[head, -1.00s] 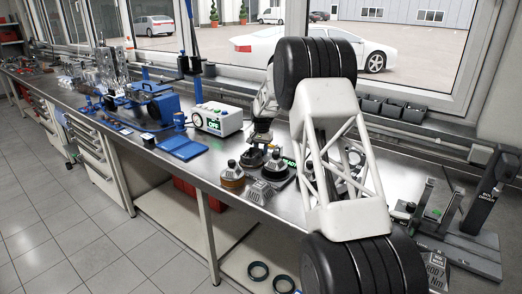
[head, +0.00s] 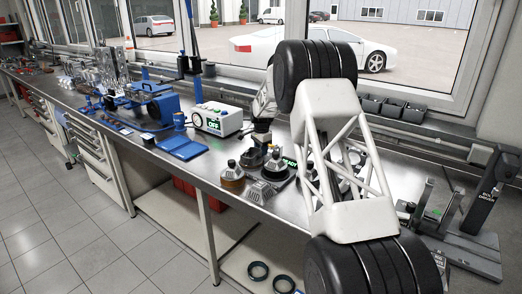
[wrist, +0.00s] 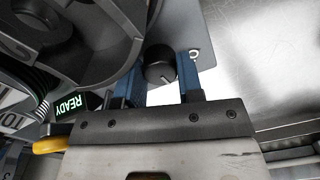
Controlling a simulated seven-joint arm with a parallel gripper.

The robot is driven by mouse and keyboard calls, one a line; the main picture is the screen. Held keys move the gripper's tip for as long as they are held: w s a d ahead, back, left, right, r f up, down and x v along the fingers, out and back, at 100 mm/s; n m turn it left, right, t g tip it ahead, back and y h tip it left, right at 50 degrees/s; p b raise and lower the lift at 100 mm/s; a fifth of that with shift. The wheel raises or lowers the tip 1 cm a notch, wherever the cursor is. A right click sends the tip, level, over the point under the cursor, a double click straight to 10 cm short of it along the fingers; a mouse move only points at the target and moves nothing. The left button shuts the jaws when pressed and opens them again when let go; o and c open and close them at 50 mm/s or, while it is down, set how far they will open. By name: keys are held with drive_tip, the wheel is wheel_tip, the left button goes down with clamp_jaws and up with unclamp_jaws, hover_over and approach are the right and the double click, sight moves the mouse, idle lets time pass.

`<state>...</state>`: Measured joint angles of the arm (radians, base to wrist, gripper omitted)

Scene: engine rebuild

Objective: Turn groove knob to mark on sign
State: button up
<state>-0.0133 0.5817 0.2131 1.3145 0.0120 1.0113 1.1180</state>
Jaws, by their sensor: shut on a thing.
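The groove knob (wrist: 160,64) is small, round and black, with a white line on its face pointing toward the lower right in the wrist view. My gripper (wrist: 163,72) has its two blue fingers on either side of the knob and is shut on it. A lit green READY sign (wrist: 68,105) shows at the left, turned almost upside down. In the head view my gripper (head: 262,140) is low over the bench beside dark round fixtures; its fingertips and the knob are hard to make out there. I cannot tell which mark the line meets.
Large dark grey machined parts (wrist: 70,40) crowd the upper left of the wrist view, close to the fingers. A yellow piece (wrist: 50,145) is at lower left. The metal bench (wrist: 265,60) is clear to the right. A white box with a green display (head: 214,122) stands left of my gripper.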

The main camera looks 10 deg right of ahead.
idle(0.3)
drive_tip(key=o, duration=0.9)
drive_tip(key=shift+s+r, duration=0.1)
drive_tip(key=shift+r, duration=3.8)
